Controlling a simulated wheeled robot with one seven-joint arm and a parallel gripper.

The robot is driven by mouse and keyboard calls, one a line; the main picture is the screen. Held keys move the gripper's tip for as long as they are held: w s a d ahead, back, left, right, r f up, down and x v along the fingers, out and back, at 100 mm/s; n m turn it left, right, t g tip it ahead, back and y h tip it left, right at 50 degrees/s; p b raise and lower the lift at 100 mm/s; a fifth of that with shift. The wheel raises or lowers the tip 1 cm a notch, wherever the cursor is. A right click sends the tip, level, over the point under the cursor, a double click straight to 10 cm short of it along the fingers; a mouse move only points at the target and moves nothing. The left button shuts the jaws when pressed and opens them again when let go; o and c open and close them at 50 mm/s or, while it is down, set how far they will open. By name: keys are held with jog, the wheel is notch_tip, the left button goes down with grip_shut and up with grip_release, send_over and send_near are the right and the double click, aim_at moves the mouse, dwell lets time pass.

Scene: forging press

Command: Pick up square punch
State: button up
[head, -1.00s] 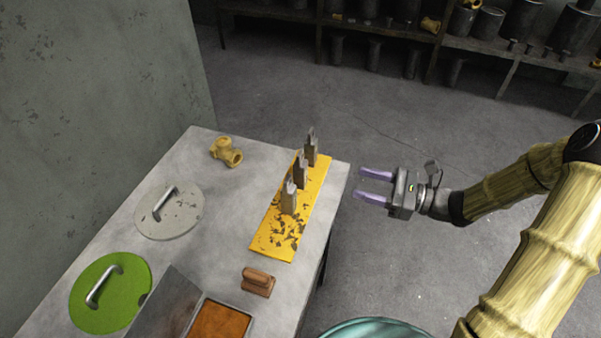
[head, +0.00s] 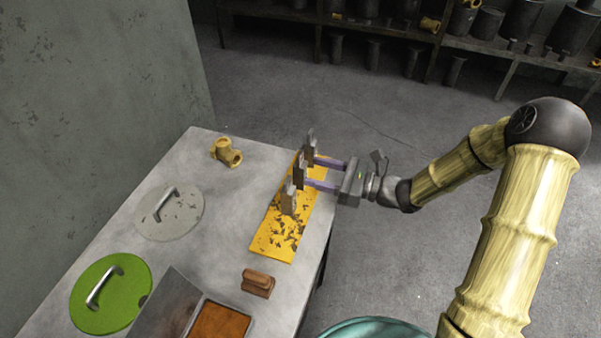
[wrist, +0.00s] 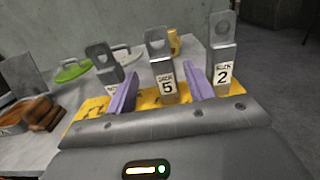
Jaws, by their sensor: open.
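Three grey metal punches stand upright in a row on a yellow mat (head: 272,240) on the table. They are a near one (head: 289,200), a middle one (head: 299,172) and a far one (head: 310,148). In the wrist view the middle punch (wrist: 160,60) has a tag with a 5, and the right one (wrist: 222,50) a tag with a 2. The left one (wrist: 103,62) has its tag partly hidden. I cannot tell which is the square punch. My gripper (head: 314,173) is open, its purple fingers level with the row, on either side of the middle punch; contact is unclear.
A brown wooden-looking block (head: 258,282) and an orange-filled tray (head: 220,322) lie at the near side. A green lid (head: 110,295), a grey lid (head: 170,211) and a brass fitting (head: 226,152) lie farther left. Shelves stand at the back.

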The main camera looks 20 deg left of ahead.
aim_at(306, 169)
jog(key=shift+w+a+f, duration=0.1)
jog(key=shift+w+a, duration=0.1)
jog(key=shift+a, duration=1.1)
jog(key=shift+w+a, duration=0.2)
jog(key=shift+a, duration=1.1)
grip_shut()
